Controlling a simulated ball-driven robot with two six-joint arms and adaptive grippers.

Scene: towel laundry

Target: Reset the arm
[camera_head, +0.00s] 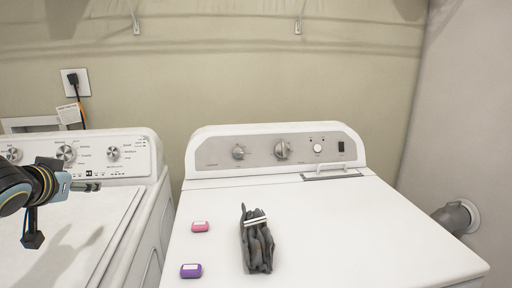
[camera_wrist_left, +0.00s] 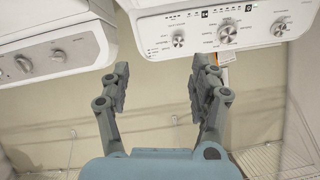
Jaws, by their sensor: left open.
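My left gripper (camera_head: 88,187) reaches in from the left in the head view, above the left machine. In the left wrist view the left gripper (camera_wrist_left: 160,88) is open, with its two fingers apart and nothing between them. My right gripper is not in view. A grey towel (camera_head: 257,246) with a white band lies bunched on the right machine's top, well to the right of my left gripper.
The left machine (camera_head: 70,237) stands beside the right machine (camera_head: 355,222), with a narrow gap between. A pink item (camera_head: 201,226) and a purple item (camera_head: 191,270) lie left of the towel. A grey duct (camera_head: 454,217) meets the right wall.

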